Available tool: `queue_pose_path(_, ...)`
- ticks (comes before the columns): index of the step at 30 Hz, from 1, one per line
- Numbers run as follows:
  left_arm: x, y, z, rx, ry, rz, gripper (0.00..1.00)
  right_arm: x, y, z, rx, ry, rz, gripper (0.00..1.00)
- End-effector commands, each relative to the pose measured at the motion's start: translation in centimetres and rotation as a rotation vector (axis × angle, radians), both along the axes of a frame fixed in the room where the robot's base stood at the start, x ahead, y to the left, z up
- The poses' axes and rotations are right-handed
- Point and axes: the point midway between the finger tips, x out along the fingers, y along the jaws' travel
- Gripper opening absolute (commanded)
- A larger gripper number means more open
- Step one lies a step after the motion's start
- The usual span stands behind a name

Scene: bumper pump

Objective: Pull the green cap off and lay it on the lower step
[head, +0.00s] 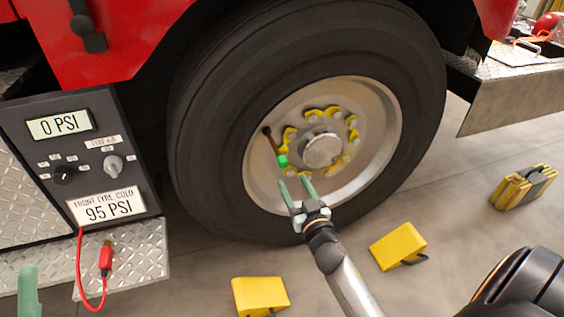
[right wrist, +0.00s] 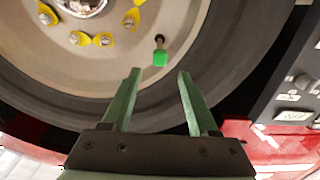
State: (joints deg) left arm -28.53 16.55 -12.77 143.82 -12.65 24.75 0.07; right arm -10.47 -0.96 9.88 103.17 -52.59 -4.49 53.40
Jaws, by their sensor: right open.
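The green cap (head: 282,161) sits on the end of a dark valve stem (head: 271,142) on the wheel, at the lower left of the hub. In the right wrist view the cap (right wrist: 160,59) shows just beyond and between the fingertips. My right gripper (head: 295,184) is open and empty, a short way below the cap, apart from it. Its green fingers also show in the right wrist view (right wrist: 159,72). The lower step (head: 140,258) is a diamond-plate ledge under the gauge panel at left. A green fingertip of my left gripper (head: 28,290) shows at the lower left; its jaws are mostly out of frame.
A red air hose with a chuck (head: 106,256) hangs over the lower step. The panel (head: 75,165) reads 0 PSI above a 95 PSI label. Yellow chocks (head: 260,295) (head: 398,246) lie on the floor. Yellow lug indicators (head: 315,115) ring the hub near the valve.

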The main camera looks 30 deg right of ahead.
Motion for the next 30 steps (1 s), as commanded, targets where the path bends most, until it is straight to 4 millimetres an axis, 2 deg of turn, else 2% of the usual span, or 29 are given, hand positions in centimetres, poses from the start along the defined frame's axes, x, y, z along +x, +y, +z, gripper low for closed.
queue_pose_path(9,0.0,0.0,-0.5,-0.003,0.003,-0.003,0.50,4.5,-1.1,0.0,-0.001,-0.002,-0.001,0.60)
queue_pose_path(15,0.0,0.0,-0.8,-0.007,0.006,-0.005,0.50,6.6,-1.6,0.0,0.000,-0.001,-0.001,0.60)
queue_pose_path(21,0.0,0.0,-0.9,-0.009,0.009,-0.010,0.50,7.6,-1.9,0.0,0.000,-0.001,-0.001,0.60)
queue_pose_path(30,0.0,-0.1,-0.9,-0.010,0.009,-0.011,0.50,7.6,-1.9,0.0,-0.001,0.000,-0.001,0.60)
